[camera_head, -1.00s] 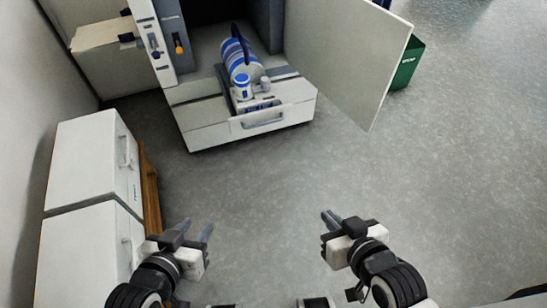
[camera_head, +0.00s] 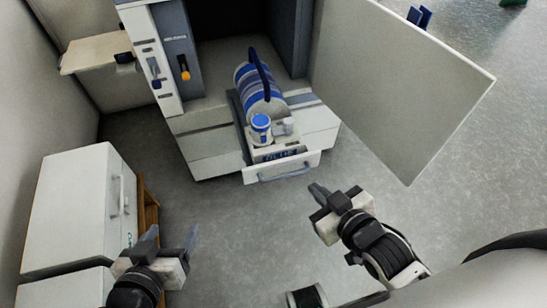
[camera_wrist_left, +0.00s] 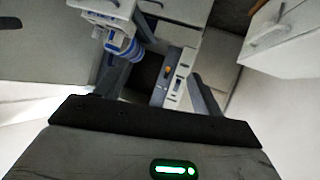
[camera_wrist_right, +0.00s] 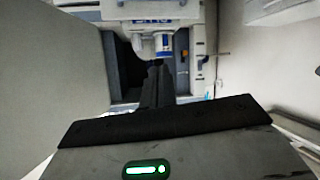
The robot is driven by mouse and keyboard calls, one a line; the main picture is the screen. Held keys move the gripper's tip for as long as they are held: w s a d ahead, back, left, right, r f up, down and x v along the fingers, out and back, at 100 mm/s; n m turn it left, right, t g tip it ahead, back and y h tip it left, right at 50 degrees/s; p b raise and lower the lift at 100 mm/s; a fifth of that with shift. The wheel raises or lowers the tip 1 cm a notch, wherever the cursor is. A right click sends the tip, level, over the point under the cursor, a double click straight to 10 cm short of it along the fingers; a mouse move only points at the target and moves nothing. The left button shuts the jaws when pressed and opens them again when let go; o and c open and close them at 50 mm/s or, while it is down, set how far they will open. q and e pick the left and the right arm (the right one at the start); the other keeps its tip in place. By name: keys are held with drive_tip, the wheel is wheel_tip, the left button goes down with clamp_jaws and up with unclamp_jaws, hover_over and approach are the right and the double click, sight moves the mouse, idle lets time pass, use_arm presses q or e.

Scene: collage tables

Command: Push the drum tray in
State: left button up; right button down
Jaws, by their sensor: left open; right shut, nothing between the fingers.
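The drum tray (camera_head: 282,167) sticks out of the front of the white machine, with a handle on its front panel. It carries a blue-and-white striped drum (camera_head: 256,84) and a small blue-lidded canister (camera_head: 261,128). The tray also shows at the top of the right wrist view (camera_wrist_right: 152,10). My right gripper (camera_head: 318,190) is shut and empty, in front of the tray and just to the right of its front panel, apart from it. My left gripper (camera_head: 172,238) is open and empty, low at the left, well away from the tray.
The machine's door (camera_head: 405,85) stands wide open on the right. A control panel with an orange knob (camera_head: 185,74) is left of the opening. A white drawer cabinet (camera_head: 75,205) stands at the left. The grey floor (camera_head: 225,225) before the machine is clear.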

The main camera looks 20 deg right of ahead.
drive_tip(key=w+d+f+n+t+y+b, duration=0.35)
drive_tip(key=d+f+n+b, duration=0.35)
drive_tip(key=n+b, duration=0.4)
drive_tip(key=n+g+y+b, duration=0.4)
drive_tip(key=n+y+b, duration=0.3)
drive_tip(key=n+b, duration=0.5)
approach(279, 163)
drive_tip(key=x, duration=0.5)
drive_tip(key=shift+s+a+f, duration=0.1)
drive_tip(key=shift+s+a, duration=0.1)
drive_tip(key=shift+a, duration=0.15)
use_arm(q)
drive_tip(key=w+d+f+t+h, duration=0.1)
drive_tip(key=d+f+t+h, duration=0.2)
drive_tip(key=d+f+h, duration=0.2)
drive_tip(key=shift+d+f+n, duration=0.4)
drive_tip(key=shift+d+f, duration=0.2)
drive_tip(key=shift+f, duration=1.15)
use_arm(e)
drive_tip(key=shift+w, duration=0.4)
